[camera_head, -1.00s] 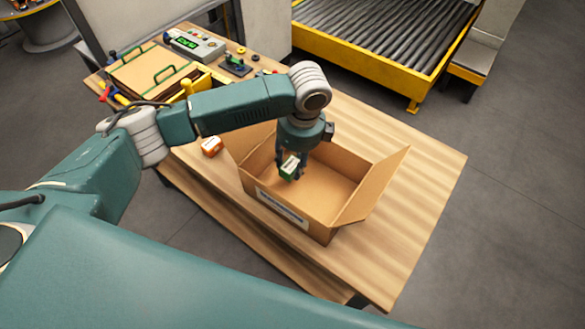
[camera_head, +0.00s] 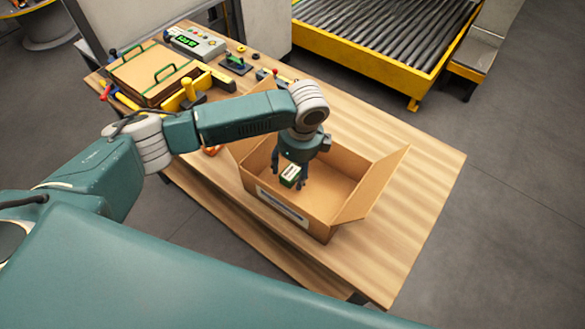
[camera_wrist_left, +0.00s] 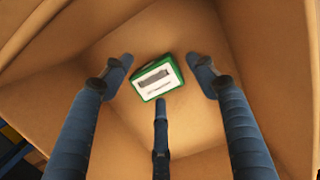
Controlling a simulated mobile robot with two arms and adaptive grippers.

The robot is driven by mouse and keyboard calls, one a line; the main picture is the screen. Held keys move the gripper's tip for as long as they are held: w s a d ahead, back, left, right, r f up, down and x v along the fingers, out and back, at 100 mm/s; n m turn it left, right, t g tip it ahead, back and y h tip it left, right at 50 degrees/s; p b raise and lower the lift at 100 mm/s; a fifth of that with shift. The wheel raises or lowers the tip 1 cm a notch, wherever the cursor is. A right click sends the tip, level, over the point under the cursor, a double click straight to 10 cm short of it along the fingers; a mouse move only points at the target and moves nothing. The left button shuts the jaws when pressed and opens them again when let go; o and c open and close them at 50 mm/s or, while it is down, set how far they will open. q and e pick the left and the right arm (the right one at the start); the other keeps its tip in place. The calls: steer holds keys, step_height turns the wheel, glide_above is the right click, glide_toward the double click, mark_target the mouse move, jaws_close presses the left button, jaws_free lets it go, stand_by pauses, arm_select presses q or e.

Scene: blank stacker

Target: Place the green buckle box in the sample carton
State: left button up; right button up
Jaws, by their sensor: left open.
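The green buckle box (camera_head: 290,175) is a small green box with a white label. It shows inside the open sample carton (camera_head: 313,220), near the carton's left part. My left gripper (camera_head: 289,181) reaches down into the carton with its fingers spread around the box. In the left wrist view, the green buckle box (camera_wrist_left: 157,78) is tilted between and beyond the open fingertips (camera_wrist_left: 160,80), with visible gaps to the two outer fingers. I cannot tell whether it rests on the carton floor. My right gripper is not in view.
An orange box (camera_head: 212,150) is mostly hidden behind my arm, left of the carton. A wooden case with green handles (camera_head: 150,72) and a grey device (camera_head: 195,43) stand at the back left. The table's right part (camera_head: 425,165) is clear. A roller conveyor (camera_head: 375,30) stands behind.

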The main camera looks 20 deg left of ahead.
mark_target(297, 175)
arm_select(q)
steer(key=shift+r, duration=0.15)
step_height(297, 175, up, 12)
steer(key=d+b, duration=0.1)
steer(key=b, duration=0.1)
steer(key=shift+s+d, duration=0.3)
stand_by(0.3)
